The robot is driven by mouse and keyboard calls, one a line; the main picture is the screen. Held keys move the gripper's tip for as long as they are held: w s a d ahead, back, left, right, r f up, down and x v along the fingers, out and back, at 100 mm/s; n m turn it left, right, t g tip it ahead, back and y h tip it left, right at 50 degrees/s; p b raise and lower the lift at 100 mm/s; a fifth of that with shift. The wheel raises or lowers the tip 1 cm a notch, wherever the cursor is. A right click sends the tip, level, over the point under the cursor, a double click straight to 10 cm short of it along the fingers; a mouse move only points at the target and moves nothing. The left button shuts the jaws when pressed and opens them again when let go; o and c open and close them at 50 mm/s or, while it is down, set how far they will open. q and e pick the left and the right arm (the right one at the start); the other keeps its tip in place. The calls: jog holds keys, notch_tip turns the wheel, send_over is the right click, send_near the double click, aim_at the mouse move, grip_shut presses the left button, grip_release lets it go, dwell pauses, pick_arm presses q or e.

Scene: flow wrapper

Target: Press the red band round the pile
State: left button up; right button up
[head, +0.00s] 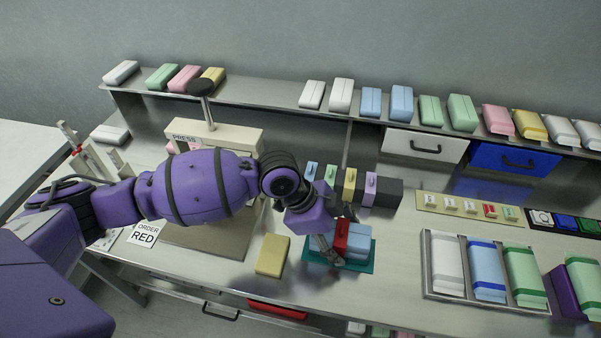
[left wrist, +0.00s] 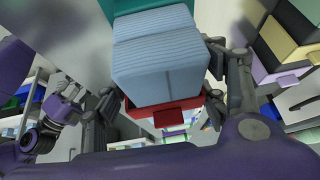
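The pile (head: 358,243) is light blue folded packs on a teal mat (head: 364,266). My left gripper (head: 335,246) is at the pile's left end. The red band (head: 341,232) is between its fingers, against that end. In the left wrist view the pile (left wrist: 160,60) fills the middle. The red band (left wrist: 180,116) shows below its near face, with a finger of the left gripper (left wrist: 165,108) on each side. How far the band goes round the pile is hidden. A purple arm at the left of that view ends in my right gripper (left wrist: 65,103), small and unclear.
A yellow pack (head: 272,255) lies just left of the mat. A press (head: 205,135) stands behind my left arm. Coloured blocks (head: 383,192) stand behind the pile. A metal tray (head: 432,292) of banded piles is to the right. A card (head: 144,234) reads ORDER RED.

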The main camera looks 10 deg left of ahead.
pick_arm(q)
jog(key=shift+o, duration=0.8)
jog(key=shift+w+r, duration=0.15)
jog(key=shift+r, duration=0.1)
jog(key=shift+d, duration=0.1)
jog(key=shift+r, duration=0.1)
jog(key=shift+a+r, duration=0.25)
jog(key=shift+r, duration=0.05)
jog(key=v, duration=1.1)
jog(key=shift+f, duration=0.15)
